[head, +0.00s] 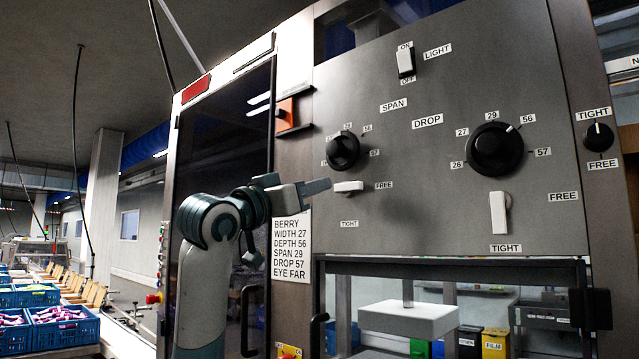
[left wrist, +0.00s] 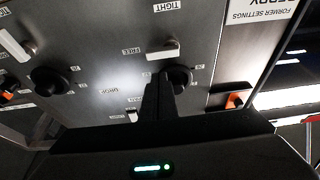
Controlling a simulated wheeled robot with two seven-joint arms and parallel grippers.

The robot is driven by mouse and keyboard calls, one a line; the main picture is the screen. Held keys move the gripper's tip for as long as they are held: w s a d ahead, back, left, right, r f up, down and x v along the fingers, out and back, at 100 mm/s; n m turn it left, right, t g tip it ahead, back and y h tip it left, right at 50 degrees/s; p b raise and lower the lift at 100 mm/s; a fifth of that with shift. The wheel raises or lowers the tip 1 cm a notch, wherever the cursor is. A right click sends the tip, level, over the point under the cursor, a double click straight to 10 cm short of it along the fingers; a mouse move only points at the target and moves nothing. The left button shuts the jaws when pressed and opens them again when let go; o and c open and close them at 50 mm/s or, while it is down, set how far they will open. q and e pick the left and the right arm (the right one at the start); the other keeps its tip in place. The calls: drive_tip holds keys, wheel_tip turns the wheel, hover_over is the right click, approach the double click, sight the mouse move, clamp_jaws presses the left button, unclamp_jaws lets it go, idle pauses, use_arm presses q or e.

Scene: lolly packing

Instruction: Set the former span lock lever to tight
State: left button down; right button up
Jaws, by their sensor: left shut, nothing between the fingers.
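The span lock lever (head: 348,187) is a small white bar below the black span dial (head: 343,151). It lies level, toward the FREE label (head: 384,185) on its right; the TIGHT label (head: 349,224) is below it. In the left wrist view, which is upside down, the lever (left wrist: 162,52) also lies toward FREE. My left gripper (head: 328,186) is shut and empty, with its tip close to the left end of the lever. In the left wrist view its dark fingers (left wrist: 160,80) overlap the span dial (left wrist: 180,77). I cannot tell whether they touch anything. My right gripper is not in view.
The drop dial (head: 495,149) and its white lever (head: 499,212), pointing down at TIGHT, are to the right. A light switch (head: 405,62) is above, and a small knob (head: 598,136) is at far right. A settings card (head: 291,247) is below my gripper.

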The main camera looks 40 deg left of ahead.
sight(349, 188)
use_arm(q)
drive_tip(key=p+x, duration=0.4)
drive_tip(key=x, duration=0.4)
drive_tip(key=shift+w, duration=0.3)
drive_tip(key=shift+d+m, duration=0.2)
drive_tip(key=shift+m, duration=0.1)
